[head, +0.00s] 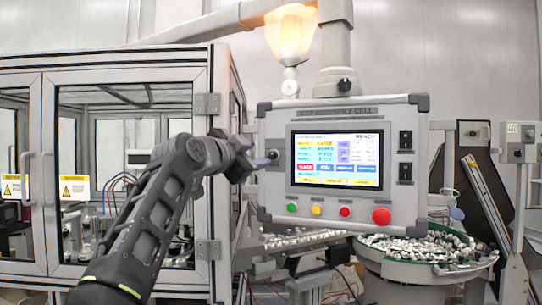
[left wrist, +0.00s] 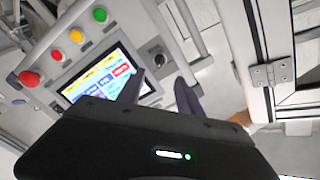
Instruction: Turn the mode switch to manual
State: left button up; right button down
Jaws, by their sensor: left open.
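The grey control panel (head: 265,190) hangs from an overhead arm, with a lit screen (head: 337,159) and a row of buttons. A dark rotary knob (head: 273,154), likely the mode switch, sits left of the screen. It also shows in the left wrist view (left wrist: 158,58); its pointer setting is too small to read. My left gripper (head: 252,162) is beside the panel's left edge, near the knob. In the left wrist view the left gripper (left wrist: 160,90) is open and empty, its fingers on either side of the line to the knob. My right gripper is not in view.
A red button (head: 381,216) and smaller coloured buttons line the panel's bottom. Two black switches (head: 405,139) are at its right. A framed glass enclosure (head: 222,110) stands close on the left. A round bowl of parts (head: 385,270) is below right.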

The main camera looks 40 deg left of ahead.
aim_at(271, 154)
pick_arm(q)
jog(key=shift+w+f, duration=0.1)
jog(key=shift+w, duration=0.15)
jog(key=p+x, duration=0.4)
jog(key=x, duration=0.3)
jog(key=shift+w+a, duration=0.15)
jog(key=shift+w, duration=0.2)
jog(key=shift+c, duration=0.4)
grip_shut()
